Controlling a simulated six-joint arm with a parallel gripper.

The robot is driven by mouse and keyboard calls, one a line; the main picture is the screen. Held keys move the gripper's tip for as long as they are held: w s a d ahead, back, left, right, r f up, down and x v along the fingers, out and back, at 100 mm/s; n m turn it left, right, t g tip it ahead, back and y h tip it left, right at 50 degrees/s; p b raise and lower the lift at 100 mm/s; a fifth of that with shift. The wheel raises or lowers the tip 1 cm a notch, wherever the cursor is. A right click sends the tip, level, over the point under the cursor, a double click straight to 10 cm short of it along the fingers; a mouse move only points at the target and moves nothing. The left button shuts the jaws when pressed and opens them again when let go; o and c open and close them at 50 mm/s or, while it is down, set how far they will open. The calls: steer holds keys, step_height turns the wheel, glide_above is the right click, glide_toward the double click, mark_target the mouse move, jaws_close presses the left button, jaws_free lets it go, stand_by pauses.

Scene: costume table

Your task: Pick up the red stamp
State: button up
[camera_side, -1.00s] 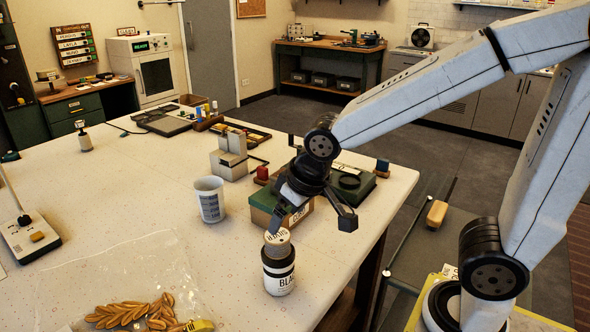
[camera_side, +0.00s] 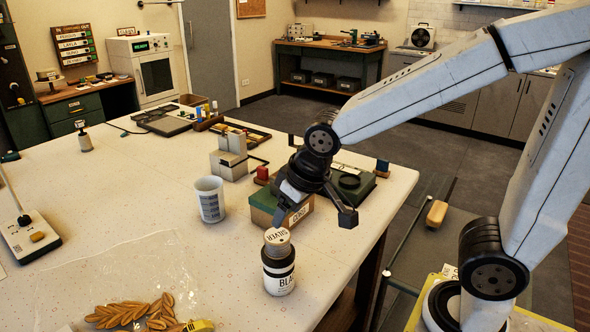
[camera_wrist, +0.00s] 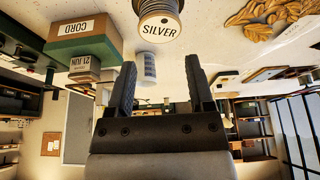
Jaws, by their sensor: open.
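A blue block on a wooden foot (camera_side: 382,167) stands farther right. My gripper (camera_side: 282,212) is in front of the red stamp, over the front of the CORD box and close to a spool marked SILVER (camera_side: 277,240). In the wrist view my gripper (camera_wrist: 160,72) has its two fingers apart with nothing between them. I cannot make out the red stamp in the wrist view.
The SILVER spool also shows in the wrist view (camera_wrist: 158,24); it sits on a dark labelled jar (camera_side: 279,272). A white cup (camera_side: 210,199), grey blocks (camera_side: 232,160) and a green tray (camera_side: 345,186) stand nearby. Golden leaves (camera_side: 140,312) lie at the front.

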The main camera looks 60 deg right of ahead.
step_height(320, 180, up, 4)
steer(key=w+d+r+m+t+y, duration=0.1)
steer(key=w+d+m+t+y, duration=0.1)
steer(key=w+d+m, duration=0.55)
steer(key=w+d+m+t+y, duration=0.2)
steer(key=w+d+m, duration=0.1)
steer(key=w+m, duration=0.85)
steer(key=w+d+m+t+h, duration=0.2)
steer(key=d+m+t, duration=0.1)
steer(key=d+m, duration=0.6)
steer(key=w+d+m+t+h, duration=0.2)
steer(key=w+d+m, duration=0.1)
steer(key=d+m, duration=0.65)
steer(key=n, duration=0.2)
glide_toward(263, 176)
step_height(263, 176, up, 3)
steer(key=d, duration=0.1)
steer(key=shift+w+d+r, duration=0.1)
steer(key=shift+w+r, duration=0.05)
steer(key=shift+w, duration=0.2)
steer(key=shift+w, duration=0.1)
steer(key=shift+x, duration=3.3)
